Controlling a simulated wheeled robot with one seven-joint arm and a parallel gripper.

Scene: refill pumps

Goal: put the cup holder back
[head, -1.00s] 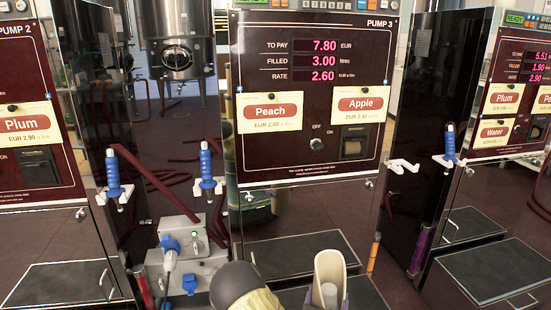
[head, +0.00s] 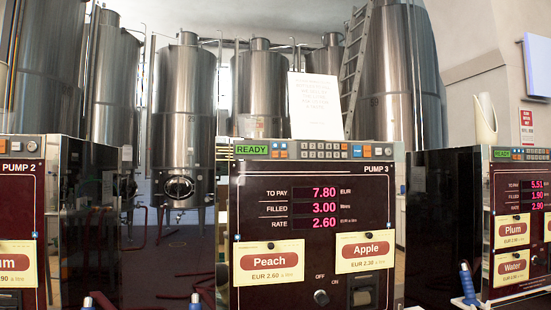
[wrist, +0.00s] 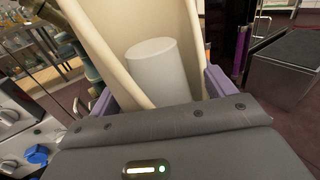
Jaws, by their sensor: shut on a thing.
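In the wrist view my gripper (wrist: 160,82) is shut on a cream, trough-shaped cup holder (wrist: 98,45), with a purple finger on each side of it. A pale grey cylinder (wrist: 152,72) stands inside the holder's open front; I cannot tell whether it is a cup. The holder's upper end runs out of the picture. My gripper is not in the head view. A similar cream holder (head: 484,118) stands upright at the top of the right pump (head: 518,222) in the head view.
Pump 3 (head: 314,180) is in the middle, with a white paper sign (head: 314,105) above it. Pump 2 (head: 20,215) is at the left. Steel tanks (head: 184,110) stand behind. The wrist view shows a grey box with a blue cap (wrist: 37,155) and a dark-topped step (wrist: 290,65).

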